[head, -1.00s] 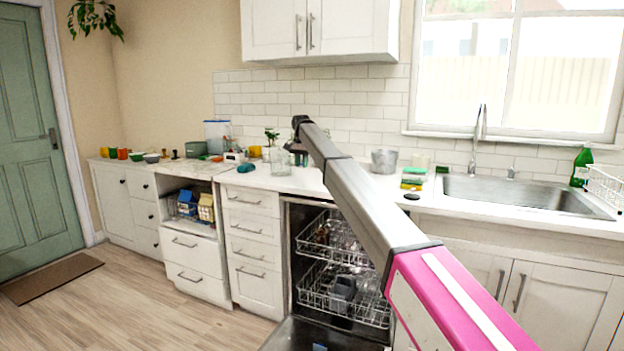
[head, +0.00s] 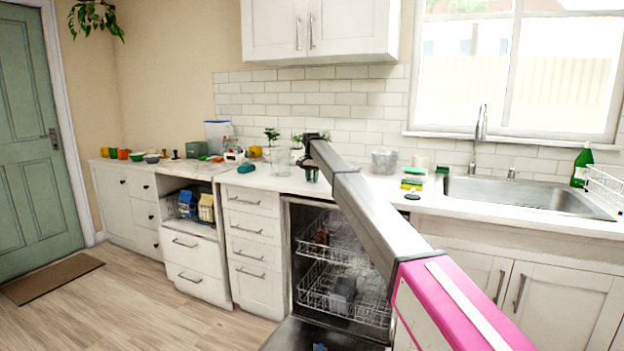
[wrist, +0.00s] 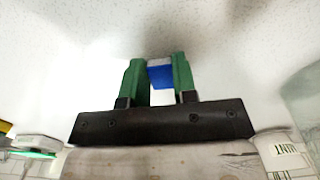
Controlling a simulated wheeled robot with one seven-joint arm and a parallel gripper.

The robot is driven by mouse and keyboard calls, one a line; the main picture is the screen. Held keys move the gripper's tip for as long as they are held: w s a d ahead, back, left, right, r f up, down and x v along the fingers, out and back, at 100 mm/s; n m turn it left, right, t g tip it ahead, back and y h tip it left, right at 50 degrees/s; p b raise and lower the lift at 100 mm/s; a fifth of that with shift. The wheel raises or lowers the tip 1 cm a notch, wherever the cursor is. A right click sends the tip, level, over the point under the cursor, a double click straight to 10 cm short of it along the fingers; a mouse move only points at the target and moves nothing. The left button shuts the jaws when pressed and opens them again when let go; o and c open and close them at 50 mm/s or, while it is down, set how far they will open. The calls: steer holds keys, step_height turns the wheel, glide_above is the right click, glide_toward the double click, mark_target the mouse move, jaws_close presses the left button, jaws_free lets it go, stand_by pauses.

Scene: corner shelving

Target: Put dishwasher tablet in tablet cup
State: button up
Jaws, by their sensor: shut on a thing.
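My gripper (wrist: 160,75) shows in the wrist view with two green fingers around a small blue and white block, the dishwasher tablet (wrist: 160,72). The tablet is held between the fingertips, above a white speckled surface. In the head view my gripper (head: 311,171) is a small dark shape over the counter, above the open dishwasher; the tablet cannot be made out there. No tablet cup can be clearly identified. A small blue patch (head: 320,347) shows on the lowered dishwasher door (head: 292,337) at the bottom edge, too cut off to name.
The dishwasher racks (head: 318,288) hold glassware and a grey basket (head: 343,293). Clear glass jars (head: 280,162) and a teal object (head: 246,167) stand on the counter (head: 263,180) left of my gripper. A metal bucket (head: 384,161) and sponges (head: 412,183) are to the right.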

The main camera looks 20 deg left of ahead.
steer(key=shift+f, duration=0.1)
steer(key=o, duration=0.9)
step_height(320, 180, up, 12)
steer(key=shift+s, duration=0.1)
stand_by(0.4)
